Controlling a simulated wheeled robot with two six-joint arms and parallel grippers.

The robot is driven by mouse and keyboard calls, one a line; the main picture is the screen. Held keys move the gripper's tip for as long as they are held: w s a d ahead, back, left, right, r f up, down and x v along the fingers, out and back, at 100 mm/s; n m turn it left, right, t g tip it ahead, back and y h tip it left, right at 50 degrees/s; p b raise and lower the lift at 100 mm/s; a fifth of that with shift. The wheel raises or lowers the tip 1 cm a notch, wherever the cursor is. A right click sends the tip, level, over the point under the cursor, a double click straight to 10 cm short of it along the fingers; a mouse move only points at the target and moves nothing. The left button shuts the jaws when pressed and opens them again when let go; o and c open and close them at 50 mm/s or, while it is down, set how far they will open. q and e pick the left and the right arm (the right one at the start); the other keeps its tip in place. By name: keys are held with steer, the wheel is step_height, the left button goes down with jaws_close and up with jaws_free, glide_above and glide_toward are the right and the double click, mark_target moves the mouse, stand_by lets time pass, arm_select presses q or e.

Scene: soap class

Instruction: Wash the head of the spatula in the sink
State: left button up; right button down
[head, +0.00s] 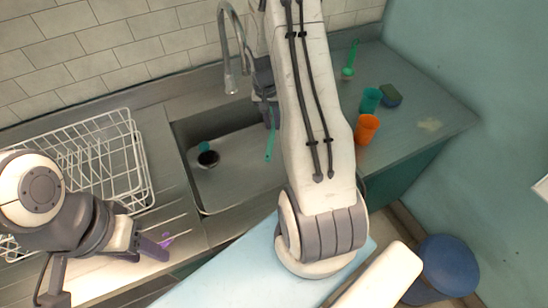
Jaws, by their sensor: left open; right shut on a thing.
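The sink (230,185) is a grey basin in the middle of the counter, with a curved metal faucet (228,50) behind it. My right gripper (270,118) is shut on a thin teal thing, seemingly the spatula (270,147), which hangs down over the sink, right of the faucet spout. My arm hides part of the gripper, and I cannot tell which end of the spatula is held. No water stream is visible. My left gripper (152,247) is open and empty, low over the counter front left of the sink.
A white wire dish rack (125,150) stands left of the sink. A small teal thing (204,147) lies by the dark drain. Right of the sink are an orange cup (367,129), a teal cup (371,99), a sponge (390,95) and a green utensil (349,62). A blue stool (447,268) stands below.

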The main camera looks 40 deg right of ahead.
mark_target(273, 126)
stand_by(0.3)
steer(key=shift+r+p, duration=1.65)
steer(key=shift+r, duration=0.45)
steer(key=shift+f, duration=0.1)
steer(key=shift+s, duration=0.1)
